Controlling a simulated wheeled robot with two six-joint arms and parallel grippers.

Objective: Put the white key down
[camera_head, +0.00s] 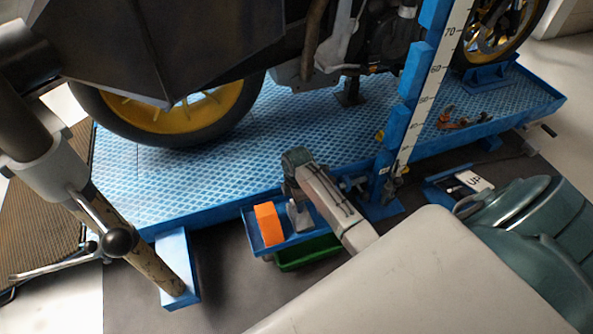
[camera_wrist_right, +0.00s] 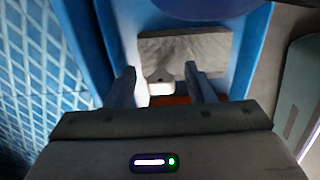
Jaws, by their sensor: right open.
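A small white piece (camera_wrist_right: 160,89), which looks like the white key, shows in the right wrist view between the fingertips of my right gripper (camera_wrist_right: 165,80). Only a small part of it shows, and I cannot tell whether it touches a finger. The gripper is open. In the head view my right gripper (camera_head: 299,216) points down into a small blue tray (camera_head: 256,244), just right of an orange block (camera_head: 267,224). The key cannot be made out there. A grey flat surface (camera_wrist_right: 185,52) lies beyond the fingertips in the wrist view. My left gripper is not in view.
A blue tread-plate lift (camera_head: 330,125) carries a motorcycle behind the tray. A green bin (camera_head: 310,254) sits below the tray. A blue measuring post (camera_head: 408,95) stands to the right, near a white "UP" label (camera_head: 474,181). Orange-handled parts (camera_head: 457,122) lie on the lift.

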